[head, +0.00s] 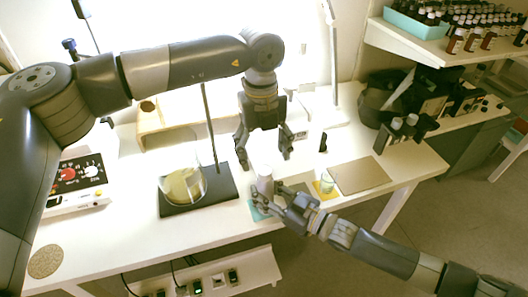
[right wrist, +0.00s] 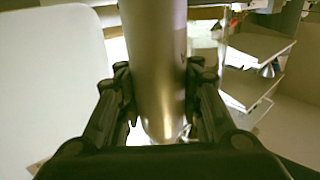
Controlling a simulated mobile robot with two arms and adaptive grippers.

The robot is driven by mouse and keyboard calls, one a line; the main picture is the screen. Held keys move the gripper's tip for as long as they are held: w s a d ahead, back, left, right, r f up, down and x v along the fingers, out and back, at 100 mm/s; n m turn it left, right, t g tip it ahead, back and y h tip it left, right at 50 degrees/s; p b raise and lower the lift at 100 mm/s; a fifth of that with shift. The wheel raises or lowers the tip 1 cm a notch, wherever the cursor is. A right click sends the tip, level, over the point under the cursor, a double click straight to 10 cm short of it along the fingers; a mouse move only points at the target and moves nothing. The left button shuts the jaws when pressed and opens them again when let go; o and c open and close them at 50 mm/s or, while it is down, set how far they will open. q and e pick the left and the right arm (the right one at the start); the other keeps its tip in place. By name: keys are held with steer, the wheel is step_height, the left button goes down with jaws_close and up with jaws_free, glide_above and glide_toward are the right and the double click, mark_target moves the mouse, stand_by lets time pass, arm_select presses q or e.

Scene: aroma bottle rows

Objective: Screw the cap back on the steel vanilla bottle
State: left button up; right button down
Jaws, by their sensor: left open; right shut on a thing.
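The steel bottle (head: 265,184) stands near the front of the white table, over a teal mat (head: 258,212). It also shows in the right wrist view as a grey metal cylinder (right wrist: 155,60) between my fingers. My right gripper (head: 268,200) is shut on the bottle from the front right. My left gripper (head: 264,157) points down just above and behind the bottle, with its fingers spread. I see nothing between them. I cannot make out the cap or tell whether it is on the bottle; the bottle's top is small and pale here.
Left of the bottle, a glass vessel with yellowish content (head: 184,186) sits on a dark stand base (head: 223,186) with an upright rod. To the right are a small glass on a yellow mat (head: 318,190) and a tan board (head: 362,174). Dark bottles (head: 398,128) stand farther right.

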arm_select(q)
step_height(320, 180, up, 11)
steer(key=shift+w+a+r, duration=0.15)
steer(key=shift+r, duration=0.05)
arm_select(e)
steer(key=c, duration=1)
jaws_free()
steer(key=shift+c, duration=0.2)
steer(key=v, duration=1.2)
